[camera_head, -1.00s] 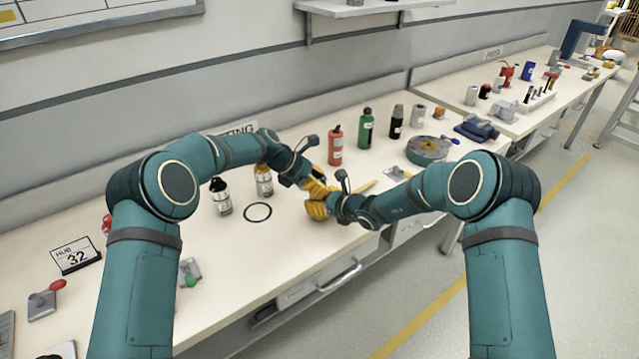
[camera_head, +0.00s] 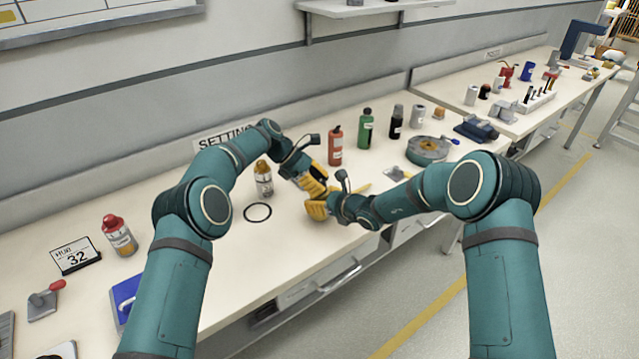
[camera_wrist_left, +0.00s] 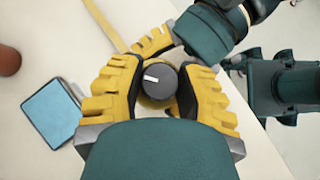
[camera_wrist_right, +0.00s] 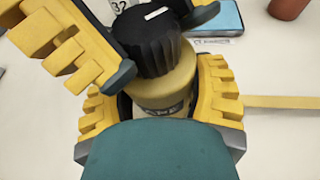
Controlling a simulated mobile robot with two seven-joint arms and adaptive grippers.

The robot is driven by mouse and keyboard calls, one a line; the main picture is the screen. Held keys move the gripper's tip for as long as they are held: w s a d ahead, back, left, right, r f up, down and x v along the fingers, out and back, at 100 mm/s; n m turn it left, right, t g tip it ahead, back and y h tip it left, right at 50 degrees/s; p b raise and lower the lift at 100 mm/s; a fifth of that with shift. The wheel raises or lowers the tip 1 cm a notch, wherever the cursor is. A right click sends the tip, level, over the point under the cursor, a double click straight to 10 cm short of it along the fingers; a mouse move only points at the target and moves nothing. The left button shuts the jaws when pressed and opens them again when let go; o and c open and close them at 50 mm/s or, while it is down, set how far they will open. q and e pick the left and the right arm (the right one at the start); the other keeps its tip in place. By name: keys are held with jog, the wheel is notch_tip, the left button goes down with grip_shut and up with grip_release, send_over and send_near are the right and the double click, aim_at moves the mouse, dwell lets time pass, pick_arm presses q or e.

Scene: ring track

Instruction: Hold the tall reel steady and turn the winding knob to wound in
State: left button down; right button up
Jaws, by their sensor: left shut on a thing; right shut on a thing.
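The tall reel (camera_wrist_right: 163,92) has a tan body with a partly visible dark label. It stands between my grippers and is mostly hidden in the head view. Its winding knob (camera_wrist_left: 160,82) is dark and round with a white mark, which points left in the left wrist view. The knob (camera_wrist_right: 150,42) also shows in the right wrist view. My left gripper (camera_head: 316,186) is shut on the knob, one finger on each side. My right gripper (camera_head: 318,208) is shut on the body below the knob. Where the knob points relative to any wound-in marking cannot be seen.
Orange (camera_head: 335,147) and green (camera_head: 366,130) bottles stand behind. A round grey fixture (camera_head: 429,150) is at right. The bench's front edge is close to the grippers.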

pick_arm(q)
jog(key=shift+f+m+g, duration=0.1)
jog(key=shift+m+g, duration=0.2)
jog(key=c, duration=0.8)
grip_release()
jog(key=shift+c, duration=0.2)
jog(key=v, duration=0.7)
jog(key=shift+a+r, duration=0.2)
jog(key=shift+r, duration=0.05)
